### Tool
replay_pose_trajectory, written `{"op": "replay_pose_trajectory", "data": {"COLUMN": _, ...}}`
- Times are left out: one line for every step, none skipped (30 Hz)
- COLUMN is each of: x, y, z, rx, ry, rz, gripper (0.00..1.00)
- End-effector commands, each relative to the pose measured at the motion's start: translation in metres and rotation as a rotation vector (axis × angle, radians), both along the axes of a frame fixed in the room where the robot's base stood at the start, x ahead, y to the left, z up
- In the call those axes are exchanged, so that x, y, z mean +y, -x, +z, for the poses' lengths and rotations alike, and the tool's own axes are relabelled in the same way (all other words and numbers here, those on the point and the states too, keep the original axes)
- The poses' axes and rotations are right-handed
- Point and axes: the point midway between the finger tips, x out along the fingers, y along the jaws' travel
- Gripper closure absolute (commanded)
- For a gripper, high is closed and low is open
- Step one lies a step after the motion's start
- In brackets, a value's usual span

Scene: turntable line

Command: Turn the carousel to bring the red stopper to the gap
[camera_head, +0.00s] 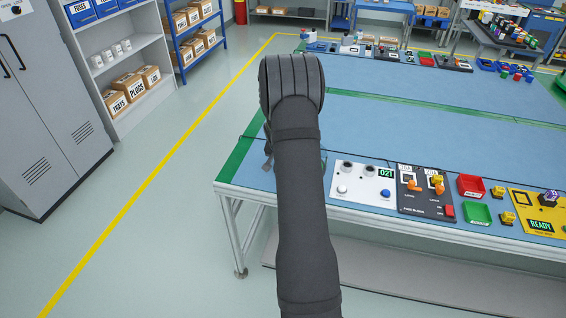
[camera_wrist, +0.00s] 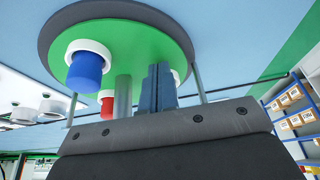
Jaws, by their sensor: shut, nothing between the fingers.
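The carousel shows in the wrist view as a green disc (camera_wrist: 140,50) with a dark grey rim. A blue stopper (camera_wrist: 85,73) in a white collar stands at its left. The red stopper (camera_wrist: 107,107) is further along, its lower part hidden by my gripper body. A grey post (camera_wrist: 123,96) stands between the red stopper and my gripper (camera_wrist: 159,72). I cannot make out the gap. In the head view my arm hides the carousel.
Thin metal rods (camera_wrist: 198,82) stand at the disc's sides. On the blue table (camera_head: 410,125), a white panel (camera_head: 362,180) reading 021, a dark switch panel (camera_head: 425,205), red and green trays and a yellow panel (camera_head: 540,215) line the near edge. The table's middle is clear.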

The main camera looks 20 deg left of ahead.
Motion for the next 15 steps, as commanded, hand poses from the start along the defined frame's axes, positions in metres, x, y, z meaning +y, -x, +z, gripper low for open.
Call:
{"op": "replay_pose_trajectory", "data": {"x": 0.000, "y": 0.000, "z": 0.000, "rx": 0.000, "ry": 0.000, "rz": 0.000, "gripper": 1.00}}
{"op": "replay_pose_trajectory", "data": {"x": 0.000, "y": 0.000, "z": 0.000, "rx": 0.000, "ry": 0.000, "rz": 0.000, "gripper": 1.00}}
{"op": "replay_pose_trajectory", "data": {"x": 0.000, "y": 0.000, "z": 0.000, "rx": 0.000, "ry": 0.000, "rz": 0.000, "gripper": 1.00}}
{"op": "replay_pose_trajectory", "data": {"x": 0.000, "y": 0.000, "z": 0.000, "rx": 0.000, "ry": 0.000, "rz": -0.001, "gripper": 1.00}}
{"op": "replay_pose_trajectory", "data": {"x": 0.000, "y": 0.000, "z": 0.000, "rx": 0.000, "ry": 0.000, "rz": -0.003, "gripper": 1.00}}
{"op": "replay_pose_trajectory", "data": {"x": 0.000, "y": 0.000, "z": 0.000, "rx": 0.000, "ry": -0.001, "rz": -0.009, "gripper": 1.00}}
{"op": "replay_pose_trajectory", "data": {"x": 0.001, "y": -0.001, "z": 0.000, "rx": 0.001, "ry": 0.000, "rz": -0.018, "gripper": 1.00}}
{"op": "replay_pose_trajectory", "data": {"x": 0.001, "y": -0.002, "z": 0.000, "rx": 0.001, "ry": 0.001, "rz": -0.028, "gripper": 1.00}}
{"op": "replay_pose_trajectory", "data": {"x": 0.002, "y": -0.003, "z": 0.000, "rx": 0.001, "ry": 0.001, "rz": -0.047, "gripper": 1.00}}
{"op": "replay_pose_trajectory", "data": {"x": 0.002, "y": -0.004, "z": 0.000, "rx": 0.001, "ry": 0.000, "rz": -0.062, "gripper": 1.00}}
{"op": "replay_pose_trajectory", "data": {"x": 0.003, "y": -0.005, "z": 0.000, "rx": 0.001, "ry": -0.001, "rz": -0.077, "gripper": 1.00}}
{"op": "replay_pose_trajectory", "data": {"x": 0.003, "y": -0.006, "z": 0.000, "rx": 0.001, "ry": 0.000, "rz": -0.096, "gripper": 1.00}}
{"op": "replay_pose_trajectory", "data": {"x": 0.003, "y": -0.007, "z": 0.000, "rx": 0.001, "ry": 0.001, "rz": -0.109, "gripper": 1.00}}
{"op": "replay_pose_trajectory", "data": {"x": 0.004, "y": -0.008, "z": 0.000, "rx": 0.000, "ry": -0.001, "rz": -0.123, "gripper": 1.00}}
{"op": "replay_pose_trajectory", "data": {"x": 0.004, "y": -0.011, "z": 0.000, "rx": -0.001, "ry": -0.001, "rz": -0.136, "gripper": 1.00}}
